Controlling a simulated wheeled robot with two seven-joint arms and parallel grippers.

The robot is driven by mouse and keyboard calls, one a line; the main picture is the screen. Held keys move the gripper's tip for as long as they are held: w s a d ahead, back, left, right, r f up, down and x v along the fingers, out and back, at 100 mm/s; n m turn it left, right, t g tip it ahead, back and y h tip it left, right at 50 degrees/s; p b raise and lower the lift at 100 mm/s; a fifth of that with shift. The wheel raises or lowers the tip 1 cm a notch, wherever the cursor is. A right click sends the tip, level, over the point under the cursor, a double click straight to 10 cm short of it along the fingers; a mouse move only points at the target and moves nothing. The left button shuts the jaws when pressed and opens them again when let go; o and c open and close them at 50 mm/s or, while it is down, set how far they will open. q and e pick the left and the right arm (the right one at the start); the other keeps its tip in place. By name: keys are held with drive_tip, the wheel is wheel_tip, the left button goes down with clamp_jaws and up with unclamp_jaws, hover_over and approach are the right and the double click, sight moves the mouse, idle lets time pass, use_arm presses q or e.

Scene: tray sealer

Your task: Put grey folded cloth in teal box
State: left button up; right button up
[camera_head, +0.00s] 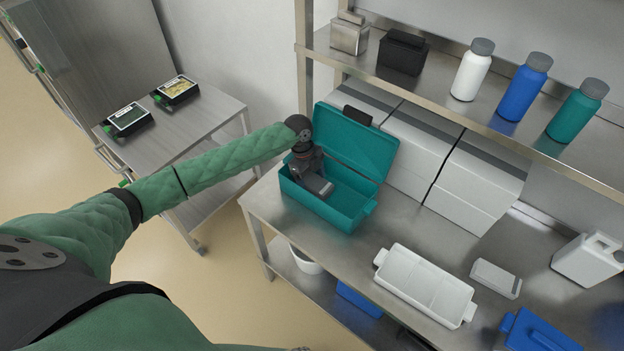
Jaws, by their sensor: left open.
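The teal box (348,222) stands at the left end of the steel worktop, with its lid (365,148) raised and leaning back. My left gripper (322,191) reaches in from the left and points down inside the open box. It is open. A grey part shows at its fingers, and I cannot tell whether that is only the gripper or also the cloth. I cannot make out the grey folded cloth for sure, and my gripper hides part of the box's floor.
A white divided tray (423,284), a small pale grey block (496,278), a white canister (585,260) and a blue box (540,332) stand on the worktop. Bottles (521,86) line the shelf above. A side table (190,137) holds two packed trays.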

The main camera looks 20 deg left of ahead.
use_arm(q)
drive_tip(key=shift+w+a+r, duration=0.1)
drive_tip(key=shift+a+r, duration=0.05)
drive_tip(key=shift+r, duration=0.3)
drive_tip(key=s+b+v, duration=0.1)
drive_tip(key=b+v, duration=0.2)
drive_tip(key=v, duration=0.8)
drive_tip(key=shift+w, duration=0.5)
use_arm(e)
wheel_tip(320, 180, up, 10)
drive_tip(key=w+a, duration=0.2)
drive_tip(key=shift+f, duration=0.2)
drive_tip(key=shift+w, duration=0.15)
